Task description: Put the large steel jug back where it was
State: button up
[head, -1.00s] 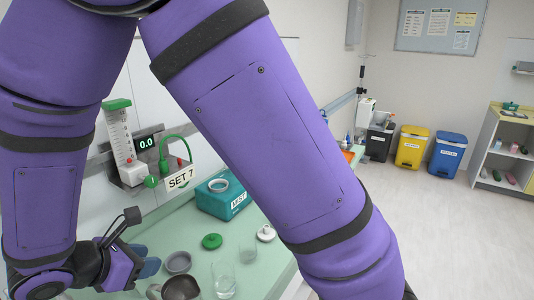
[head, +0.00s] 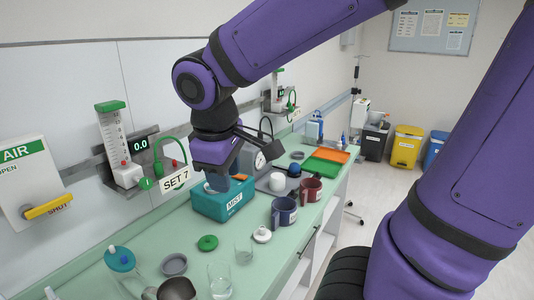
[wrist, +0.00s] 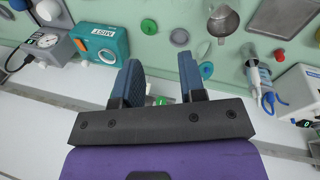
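A steel jug (head: 178,289) stands on the green counter at the bottom edge of the head view, partly cut off. It also shows in the wrist view (wrist: 223,24), with its handle and open mouth, at top right of centre. My gripper (head: 217,184) appears in front of or over the teal MIST box in the head view, well away from the jug. In the wrist view my gripper (wrist: 161,84) has its two blue fingers apart with nothing held between them. I cannot tell which spot the jug stood on before.
The teal MIST box (head: 210,205), a green lid (head: 207,243), a grey dish (head: 174,265), a glass beaker (head: 220,282) and a white lid (head: 262,234) crowd the counter. A blue mug (head: 284,212) and red mug (head: 311,190) stand right. A steel tray (wrist: 285,18) lies beyond the jug.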

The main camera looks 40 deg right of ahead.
jog(key=s+d+r+m+t+y, duration=0.2)
jog(key=s+d+r+m+t, duration=0.1)
jog(key=s+r+m, duration=0.2)
jog(key=shift+s+d+m+t, duration=0.4)
jog(key=shift+s+m, duration=0.2)
jog(key=shift+s, duration=0.5)
